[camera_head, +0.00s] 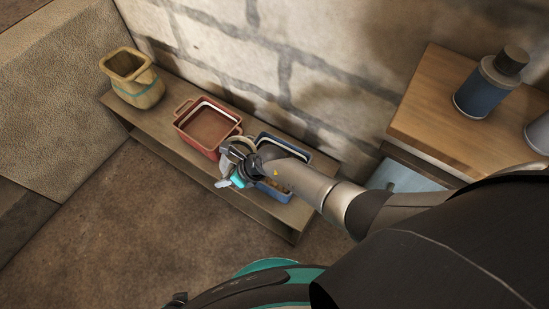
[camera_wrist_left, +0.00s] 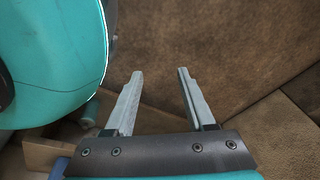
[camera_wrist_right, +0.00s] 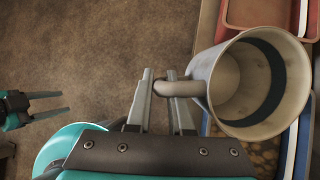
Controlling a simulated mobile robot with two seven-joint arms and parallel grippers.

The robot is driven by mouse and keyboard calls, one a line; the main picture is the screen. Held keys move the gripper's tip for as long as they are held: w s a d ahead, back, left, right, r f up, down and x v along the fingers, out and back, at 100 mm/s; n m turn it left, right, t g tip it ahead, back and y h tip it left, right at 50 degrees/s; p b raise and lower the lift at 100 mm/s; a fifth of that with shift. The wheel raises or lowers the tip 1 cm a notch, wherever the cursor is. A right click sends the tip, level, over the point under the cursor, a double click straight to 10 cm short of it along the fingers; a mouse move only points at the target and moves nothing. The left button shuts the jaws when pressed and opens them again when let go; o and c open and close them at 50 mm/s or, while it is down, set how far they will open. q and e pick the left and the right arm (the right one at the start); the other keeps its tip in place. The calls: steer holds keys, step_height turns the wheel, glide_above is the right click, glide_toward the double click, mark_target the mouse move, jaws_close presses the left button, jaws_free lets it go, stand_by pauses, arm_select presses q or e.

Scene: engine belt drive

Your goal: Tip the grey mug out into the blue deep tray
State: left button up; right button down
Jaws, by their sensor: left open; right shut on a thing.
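The grey mug (camera_wrist_right: 207,65) lies tipped over in the right wrist view, its open mouth facing right and toward the camera. Its inside looks empty, with a dark band. My right gripper (camera_wrist_right: 162,82) is shut on the mug's handle. The blue deep tray (camera_wrist_right: 301,150) is beneath and beside the mug, with small brown pieces on its floor. In the head view my right arm covers much of the blue tray (camera_head: 277,196), and the gripper (camera_head: 232,165) hides most of the mug. My left gripper (camera_wrist_left: 160,88) is open and empty.
A red tray (camera_head: 208,148) stands left of the blue one on a wooden bench (camera_head: 160,117). A yellow pitcher (camera_head: 140,97) is at the bench's far left end. A stone wall runs behind. A blue bottle (camera_head: 480,92) stands on a wooden cabinet at right.

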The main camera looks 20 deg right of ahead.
steer(key=shift+a+r+h+p, duration=0.1)
steer(key=shift+a+h+p, duration=0.2)
steer(key=shift+p, duration=0.4)
steer(key=shift+w+a, duration=0.1)
steer(key=shift+a, duration=0.05)
steer(key=shift+a+h+p, duration=0.3)
steer(key=shift+h+p, duration=0.3)
steer(key=shift+p, duration=0.15)
arm_select(q)
steer(key=shift+s+a+r+b, duration=0.1)
steer(key=shift+s+a, duration=0.1)
steer(key=shift+s, duration=0.4)
steer(key=shift+s+a+r+b, duration=0.15)
steer(key=shift+s+a, duration=0.1)
steer(key=shift+s, duration=0.4)
steer(key=shift+s+a+r+b, duration=0.1)
steer(key=shift+s+a, duration=0.1)
steer(key=shift+s, duration=0.4)
arm_select(e)
steer(key=shift+a+f+g+h, duration=0.15)
steer(key=shift+a+f+h, duration=0.1)
steer(key=shift+f+h, duration=0.25)
steer(key=shift+a+f+g+h, duration=0.15)
steer(key=shift+a+f+h, duration=0.1)
steer(key=shift+f+h, duration=0.2)
